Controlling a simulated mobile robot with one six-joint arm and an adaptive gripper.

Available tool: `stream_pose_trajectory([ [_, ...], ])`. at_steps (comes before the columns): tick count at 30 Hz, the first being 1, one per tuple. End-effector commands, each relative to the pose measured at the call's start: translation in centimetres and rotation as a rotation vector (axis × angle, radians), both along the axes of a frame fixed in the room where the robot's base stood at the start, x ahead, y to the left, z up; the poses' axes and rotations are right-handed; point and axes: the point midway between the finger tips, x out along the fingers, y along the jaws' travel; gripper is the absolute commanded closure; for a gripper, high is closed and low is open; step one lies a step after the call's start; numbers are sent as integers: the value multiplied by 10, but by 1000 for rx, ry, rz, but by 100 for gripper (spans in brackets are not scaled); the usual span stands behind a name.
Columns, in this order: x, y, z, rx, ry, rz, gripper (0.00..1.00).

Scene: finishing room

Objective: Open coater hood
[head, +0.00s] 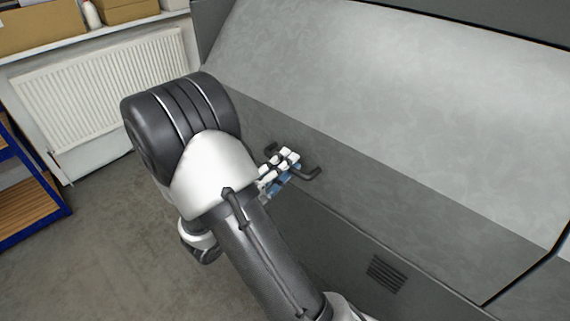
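The coater hood (400,95) is a large grey panel with a sloped top and a steeper front face, filling the upper right of the head view. It looks closed, with its lower edge meeting the body below. A dark bar handle (312,174) sticks out low on its front face. My gripper (284,164) is at the handle, its pale fingers overlapping the handle's middle. Whether the fingers are closed around the bar or only beside it cannot be told. My arm hides part of the front face's left side.
The coater's lower body (345,245) has a vent grille (386,273). A white radiator (105,90) stands on the wall at left, under a shelf with cardboard boxes (38,27). A blue-framed rack (22,190) is at the left edge. Grey floor (110,255) is clear at lower left.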

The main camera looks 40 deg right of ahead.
Motion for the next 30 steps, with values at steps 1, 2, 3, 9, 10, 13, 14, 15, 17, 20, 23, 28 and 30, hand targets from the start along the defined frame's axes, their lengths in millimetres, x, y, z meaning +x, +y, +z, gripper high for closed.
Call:
stream_pose_trajectory([
  [1,0,0,0,0,0,0,87],
  [2,0,0,0,0,0,0,89],
  [3,0,0,0,0,0,0,91],
  [9,0,0,0,0,0,0,100],
  [10,0,0,0,0,0,0,100],
  [13,0,0,0,0,0,0,100],
  [14,0,0,0,0,0,0,100],
  [15,0,0,0,0,0,0,100],
  [17,0,0,0,0,0,0,100],
  [20,0,0,0,0,0,0,100],
  [23,0,0,0,1,0,0,100],
  [28,0,3,5,9,1,0,100],
  [30,0,6,9,19,2,1,100],
])
